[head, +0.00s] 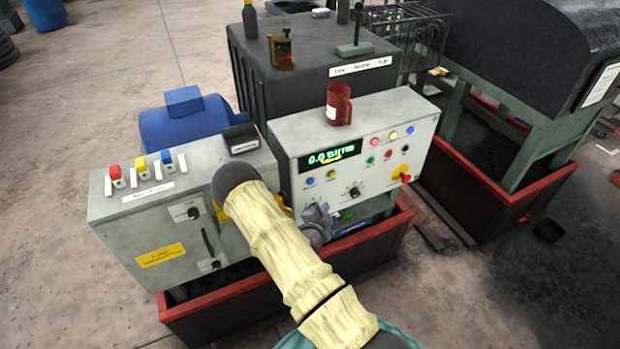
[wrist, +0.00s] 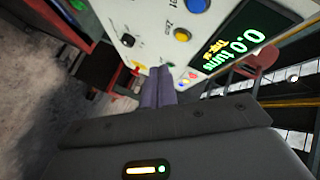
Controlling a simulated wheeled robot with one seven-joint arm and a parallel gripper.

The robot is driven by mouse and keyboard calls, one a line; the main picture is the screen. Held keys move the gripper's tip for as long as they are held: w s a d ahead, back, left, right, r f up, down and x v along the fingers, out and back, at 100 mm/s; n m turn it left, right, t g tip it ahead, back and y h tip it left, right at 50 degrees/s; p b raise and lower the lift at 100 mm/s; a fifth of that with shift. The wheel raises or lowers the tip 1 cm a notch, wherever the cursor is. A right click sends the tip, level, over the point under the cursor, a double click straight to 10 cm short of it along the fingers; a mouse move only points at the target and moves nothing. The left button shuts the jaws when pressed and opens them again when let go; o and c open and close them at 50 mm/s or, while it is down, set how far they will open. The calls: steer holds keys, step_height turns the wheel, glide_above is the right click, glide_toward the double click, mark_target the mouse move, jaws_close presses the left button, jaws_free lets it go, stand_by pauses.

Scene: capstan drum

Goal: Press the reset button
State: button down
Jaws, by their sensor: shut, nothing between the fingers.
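The grey control panel (head: 430,135) has a green display (head: 330,155), a blue button (head: 310,182), a yellow button (head: 332,176), several small coloured buttons and a black knob (head: 354,192). No label reading reset is legible, so I cannot tell which button it is. The wrist view shows the large blue button (wrist: 195,5) and yellow button (wrist: 183,34) beside what looks like a "Zero" label. My gripper (head: 320,212) is in front of the panel's lower left part. Its fingers are shut and empty in the wrist view (wrist: 157,85). Contact with the panel is unclear.
A red emergency-type knob (head: 404,179) sticks out at the right. Red-rimmed trays (head: 230,293) surround the base.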

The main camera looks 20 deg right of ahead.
mark_target(310, 182)
steer(key=shift+d, duration=0.1)
steer(key=shift+w, duration=0.1)
stand_by(0.3)
steer(key=w+b, duration=0.2)
steer(key=w, duration=0.6)
steer(key=shift+w+b, duration=0.3)
steer(key=shift+b, duration=0.1)
stand_by(1.7)
steer(key=shift+w+b, duration=0.3)
steer(key=shift+b, duration=0.25)
